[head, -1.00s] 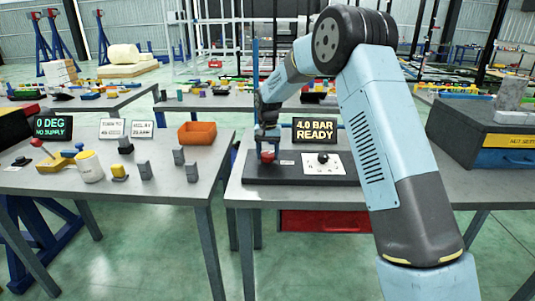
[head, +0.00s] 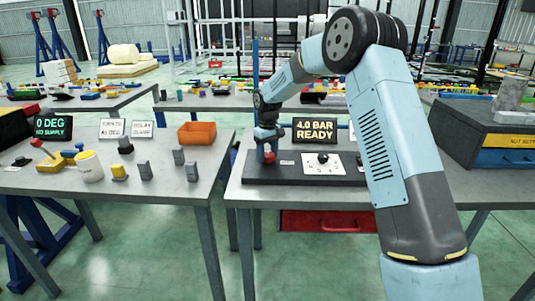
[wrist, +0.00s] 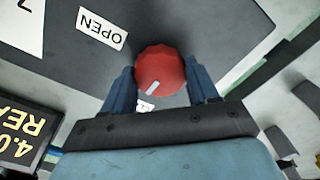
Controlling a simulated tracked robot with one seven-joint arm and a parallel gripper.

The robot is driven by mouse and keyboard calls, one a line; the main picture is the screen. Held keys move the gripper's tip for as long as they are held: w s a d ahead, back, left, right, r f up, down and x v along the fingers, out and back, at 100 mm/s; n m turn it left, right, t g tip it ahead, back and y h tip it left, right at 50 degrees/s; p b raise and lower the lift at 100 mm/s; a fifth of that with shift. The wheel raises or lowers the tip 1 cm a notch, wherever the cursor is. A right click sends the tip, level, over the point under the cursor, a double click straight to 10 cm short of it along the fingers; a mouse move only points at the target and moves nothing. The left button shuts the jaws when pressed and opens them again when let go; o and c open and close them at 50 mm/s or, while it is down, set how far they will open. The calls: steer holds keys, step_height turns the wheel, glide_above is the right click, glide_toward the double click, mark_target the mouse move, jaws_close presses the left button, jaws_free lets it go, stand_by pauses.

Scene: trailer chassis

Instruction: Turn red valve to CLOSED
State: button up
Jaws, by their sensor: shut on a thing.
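The red valve (wrist: 160,72) is a round red knob with a pale pointer line. My gripper (wrist: 161,84) is shut on it, one blue finger on each side. In the wrist view the pointer slants toward the lower left, toward a small white label (wrist: 146,106) mostly hidden by the knob and gripper. A label reading OPEN (wrist: 101,28) lies to the knob's upper left. In the head view the valve (head: 269,157) sits at the left of a dark panel (head: 300,174), largely covered by my gripper (head: 267,152).
A display (head: 315,130) behind the panel reads 4.0 BAR READY. A white plate with a black knob (head: 323,160) is right of the valve. A gap separates the two tables.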

mark_target(268, 154)
steer(key=shift+w+r+n, duration=0.1)
steer(key=shift+n, duration=0.2)
stand_by(0.4)
steer(key=o, duration=1.1)
steer(key=shift+c, duration=0.2)
step_height(268, 154, up, 14)
steer(key=shift+f, duration=0.2)
steer(key=shift+d, duration=0.1)
